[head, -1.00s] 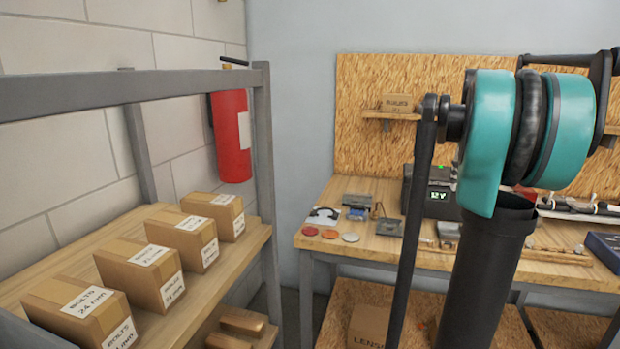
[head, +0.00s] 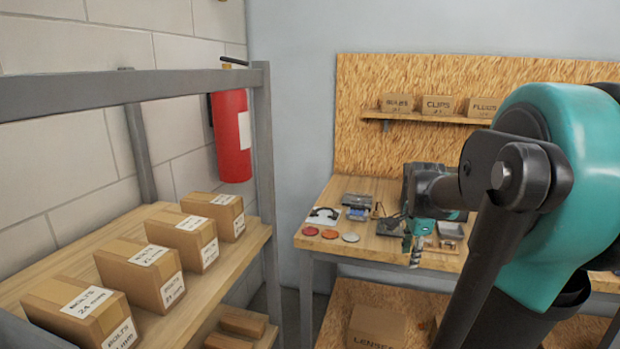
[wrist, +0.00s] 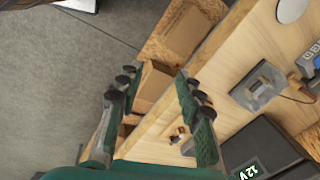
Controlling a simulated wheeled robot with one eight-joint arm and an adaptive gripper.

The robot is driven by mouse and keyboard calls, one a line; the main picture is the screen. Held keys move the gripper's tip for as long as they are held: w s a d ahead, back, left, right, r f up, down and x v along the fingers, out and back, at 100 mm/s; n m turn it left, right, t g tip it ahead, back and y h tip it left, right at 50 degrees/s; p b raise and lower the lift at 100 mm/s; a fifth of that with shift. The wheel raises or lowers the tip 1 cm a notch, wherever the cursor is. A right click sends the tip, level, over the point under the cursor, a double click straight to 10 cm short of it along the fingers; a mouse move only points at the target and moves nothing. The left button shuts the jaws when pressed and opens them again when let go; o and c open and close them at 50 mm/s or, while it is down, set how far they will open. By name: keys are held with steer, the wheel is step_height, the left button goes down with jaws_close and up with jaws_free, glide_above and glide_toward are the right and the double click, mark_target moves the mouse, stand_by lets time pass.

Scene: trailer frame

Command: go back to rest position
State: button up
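My gripper (head: 412,250) shows in the head view in front of the workbench's front edge, with its fingers pointing down. In the wrist view my gripper (wrist: 153,85) has its two fingers spread apart, with nothing between them. Behind the gap lie the workbench's front edge and a cardboard box on the level below. My arm fills the right side of the head view and hides part of the workbench.
A shelf rack (head: 262,150) with labelled boxes (head: 143,272) stands at left. A fire extinguisher (head: 231,135) hangs behind it. Grey floor (wrist: 50,90) is clear beside the bench.

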steer(key=s+a+f+n+t, duration=0.1)
steer(key=s+a+f+n, duration=0.7)
steer(key=s+f+n, duration=0.4)
steer(key=f+n, duration=0.1)
steer(key=n, duration=0.3)
steer(key=shift+s+a+f+t, duration=0.2)
steer(key=shift+s+t, duration=0.1)
steer(key=shift+t, duration=0.1)
